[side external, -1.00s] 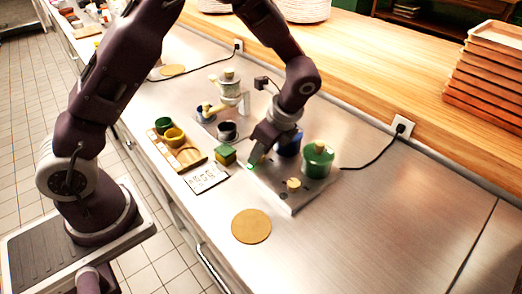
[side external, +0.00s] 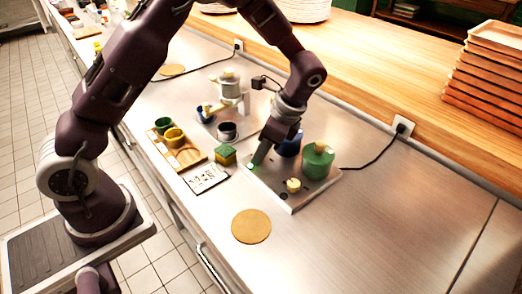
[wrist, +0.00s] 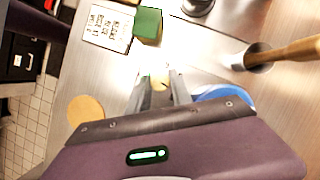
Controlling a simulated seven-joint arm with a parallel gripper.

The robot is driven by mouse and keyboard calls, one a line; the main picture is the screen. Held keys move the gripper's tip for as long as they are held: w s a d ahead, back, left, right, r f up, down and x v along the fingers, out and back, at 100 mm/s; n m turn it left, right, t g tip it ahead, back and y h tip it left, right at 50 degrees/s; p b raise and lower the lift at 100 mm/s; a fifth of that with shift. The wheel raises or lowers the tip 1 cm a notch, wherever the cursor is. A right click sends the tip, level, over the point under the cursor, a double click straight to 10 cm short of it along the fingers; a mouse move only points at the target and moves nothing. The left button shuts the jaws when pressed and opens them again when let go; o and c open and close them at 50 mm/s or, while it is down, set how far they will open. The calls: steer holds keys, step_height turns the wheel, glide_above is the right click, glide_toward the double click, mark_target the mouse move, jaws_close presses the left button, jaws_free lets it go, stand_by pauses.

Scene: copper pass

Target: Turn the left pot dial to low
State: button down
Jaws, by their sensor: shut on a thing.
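The steel hot plate (side external: 300,199) carries a blue pot (side external: 290,146) on the left and a green pot (side external: 318,160) on the right. My gripper (side external: 257,161) is low over the left front of the plate, and its fingers hide the left dial in the side view. In the wrist view, the cream left dial (wrist: 159,79) shows between the fingertips of my gripper (wrist: 160,88), which are shut on it. The blue pot is partly visible there too (wrist: 222,95). The right dial (side external: 293,184) is cream and free. A small green light (side external: 250,166) glows beside the left dial.
A green-and-yellow block (side external: 225,154) and a printed card (side external: 206,178) lie left of the plate. A round cork mat (side external: 251,226) lies in front.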

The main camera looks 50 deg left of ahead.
steer(key=n+g+h, duration=0.1)
steer(key=n, duration=0.3)
steer(key=shift+w+n, duration=0.15)
steer(key=shift+n, duration=0.15)
steer(key=shift+a+n+g+h, duration=0.15)
steer(key=shift+n+h, duration=0.3)
steer(key=shift+n, duration=0.45)
steer(key=shift+n+g+h, duration=0.25)
steer(key=shift+n+h, duration=0.2)
steer(key=shift+n, duration=0.45)
steer(key=shift+w, duration=0.1)
steer(key=c, duration=1.5)
jaws_free()
steer(key=shift+o, duration=0.2)
steer(key=v, duration=0.7)
steer(key=shift+r, duration=0.1)
